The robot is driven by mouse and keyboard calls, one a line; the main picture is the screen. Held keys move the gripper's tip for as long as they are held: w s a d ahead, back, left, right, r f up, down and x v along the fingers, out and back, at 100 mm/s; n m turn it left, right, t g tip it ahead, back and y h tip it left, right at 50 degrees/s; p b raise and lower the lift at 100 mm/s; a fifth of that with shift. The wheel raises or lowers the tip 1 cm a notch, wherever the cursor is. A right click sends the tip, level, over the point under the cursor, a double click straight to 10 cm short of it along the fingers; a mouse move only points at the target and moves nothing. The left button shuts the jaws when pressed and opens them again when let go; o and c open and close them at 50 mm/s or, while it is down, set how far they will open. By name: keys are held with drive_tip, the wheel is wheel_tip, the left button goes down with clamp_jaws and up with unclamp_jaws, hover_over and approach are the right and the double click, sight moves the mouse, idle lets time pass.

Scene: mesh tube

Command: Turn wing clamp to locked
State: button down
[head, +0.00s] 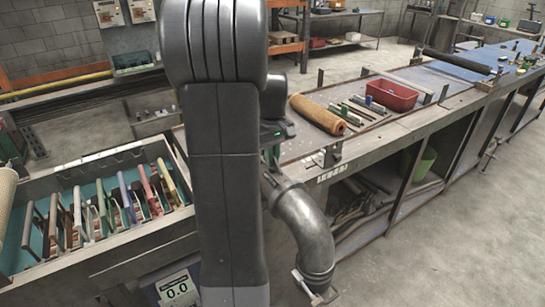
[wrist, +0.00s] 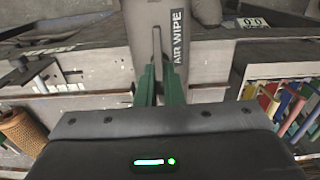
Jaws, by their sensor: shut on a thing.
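In the wrist view, my gripper (wrist: 160,82) has its two green fingers close together on the thin grey upright wing of the wing clamp (wrist: 157,48). The wing stands in front of a grey body labelled AIR WIPE (wrist: 179,40). The lower part of the wing is hidden between the fingers and behind the gripper housing. Which way the clamp is set cannot be told. In the head view, my arm covers the middle. Only a little green of my gripper (head: 271,153) shows beside it, and the clamp is hidden there.
An orange-brown roll (head: 318,114) and a red bin (head: 391,95) lie on the long bench to the right. A tray with several coloured handles (head: 130,200) is at the left. A thick grey bent pipe (head: 310,235) hangs by the bench front.

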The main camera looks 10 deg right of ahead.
drive_tip(key=c, duration=1.6)
unclamp_jaws()
drive_tip(key=shift+o, duration=0.2)
drive_tip(key=shift+r, duration=0.15)
wheel_tip(320, 180, up, 14)
drive_tip(key=b, duration=0.1)
drive_tip(key=shift+f, duration=0.2)
drive_tip(key=shift+f, duration=0.15)
wheel_tip(320, 180, down, 14)
drive_tip(key=shift+r+p, duration=0.15)
drive_tip(key=shift+p, duration=0.35)
